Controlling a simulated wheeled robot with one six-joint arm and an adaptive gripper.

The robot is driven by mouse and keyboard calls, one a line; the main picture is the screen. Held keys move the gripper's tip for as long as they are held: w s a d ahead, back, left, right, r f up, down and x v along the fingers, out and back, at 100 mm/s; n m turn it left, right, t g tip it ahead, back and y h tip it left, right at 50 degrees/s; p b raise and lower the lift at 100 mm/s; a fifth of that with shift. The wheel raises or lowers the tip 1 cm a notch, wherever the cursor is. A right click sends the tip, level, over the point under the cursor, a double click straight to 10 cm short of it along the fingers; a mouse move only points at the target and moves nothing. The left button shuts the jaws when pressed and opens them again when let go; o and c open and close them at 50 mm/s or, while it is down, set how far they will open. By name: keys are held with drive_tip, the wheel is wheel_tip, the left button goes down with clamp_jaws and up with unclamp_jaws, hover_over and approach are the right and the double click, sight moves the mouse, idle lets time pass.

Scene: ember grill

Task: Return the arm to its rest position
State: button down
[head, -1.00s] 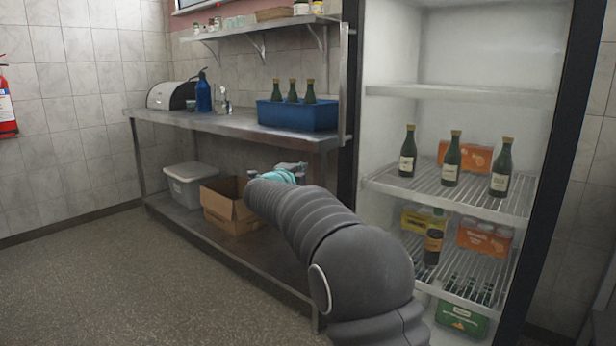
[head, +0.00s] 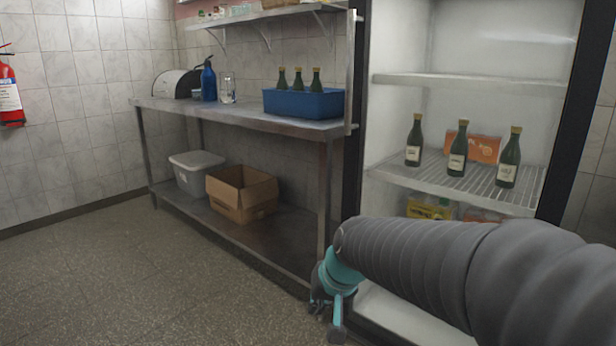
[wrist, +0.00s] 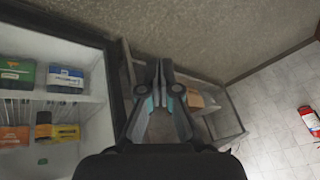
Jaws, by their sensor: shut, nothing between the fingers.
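My arm, in a ribbed grey sleeve, reaches in from the right in the head view. My gripper (head: 329,318), with a teal body, points downward in front of the fridge's lower left edge, near the right front end of the steel table. It is empty. In the wrist view my gripper (wrist: 161,70) shows its two fingers close together at the tips, with nothing between them. The arm hides the fridge's lower shelves in the head view.
The open fridge (head: 455,80) stands at right, with three dark bottles (head: 457,152) on its middle shelf. The steel table (head: 225,117) holds a blue crate (head: 303,104) of bottles. A cardboard box (head: 240,200) sits on its lower shelf. The floor (head: 120,275) at left is clear.

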drive_tip(key=s+d+r+h, duration=0.1)
drive_tip(key=s+d, duration=0.6)
drive_tip(key=s, duration=0.2)
drive_tip(key=s+d+t+h, duration=0.1)
drive_tip(key=s+d+h, duration=0.1)
drive_tip(key=s+d, duration=0.5)
drive_tip(key=s, duration=0.3)
drive_tip(key=shift+r, duration=0.35)
drive_tip(key=shift+s, duration=0.1)
